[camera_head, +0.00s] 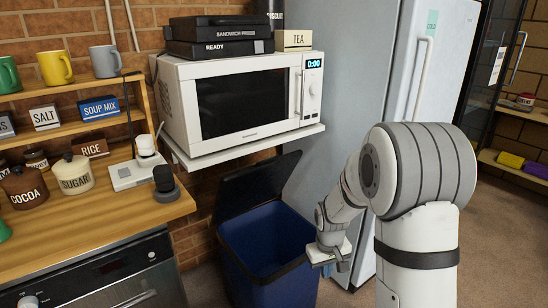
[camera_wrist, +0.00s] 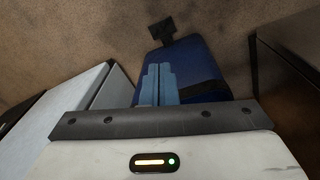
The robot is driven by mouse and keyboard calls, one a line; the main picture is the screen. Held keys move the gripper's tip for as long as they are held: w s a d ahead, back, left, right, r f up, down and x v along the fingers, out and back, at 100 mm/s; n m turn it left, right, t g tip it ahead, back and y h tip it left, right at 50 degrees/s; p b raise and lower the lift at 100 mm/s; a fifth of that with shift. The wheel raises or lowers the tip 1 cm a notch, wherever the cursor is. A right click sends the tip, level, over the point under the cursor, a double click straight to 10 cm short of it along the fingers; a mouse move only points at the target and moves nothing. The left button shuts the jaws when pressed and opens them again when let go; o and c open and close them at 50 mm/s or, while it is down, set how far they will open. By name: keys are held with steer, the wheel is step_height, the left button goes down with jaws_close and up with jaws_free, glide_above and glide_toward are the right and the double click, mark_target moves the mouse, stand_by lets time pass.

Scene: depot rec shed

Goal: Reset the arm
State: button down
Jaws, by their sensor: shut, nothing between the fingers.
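My arm reaches out from the right in the head view. My gripper (camera_head: 329,266) hangs low at the right front edge of the open blue bin, in front of the fridge. In the wrist view my gripper (camera_wrist: 157,72) shows its two light blue fingers side by side and shut, with nothing between them. The blue bin (camera_head: 268,252) stands on the floor with its black lid (camera_head: 250,187) tipped up. The bin (camera_wrist: 200,65) also shows beyond the fingers in the wrist view. Its contents are hidden.
A white microwave (camera_head: 240,100) sits on a wall shelf above the bin, with a sandwich press box on top. A tall fridge (camera_head: 340,75) stands behind my arm. A wooden counter (camera_head: 120,210) with jars is at left. Brown floor (camera_head: 500,250) is open at right.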

steer(key=s+r+m+t+p, duration=0.1)
steer(key=s+r+p, duration=0.7)
steer(key=r, duration=0.9)
steer(key=s+r+m+p, duration=0.2)
steer(key=s+r+p, duration=0.5)
steer(key=s+r, duration=0.6)
step_height(320, 180, up, 4)
steer(key=shift+s+d+r+t+y+p, duration=0.1)
steer(key=shift+s+d+t+y+p, duration=0.2)
steer(key=shift+s+t+p, duration=0.1)
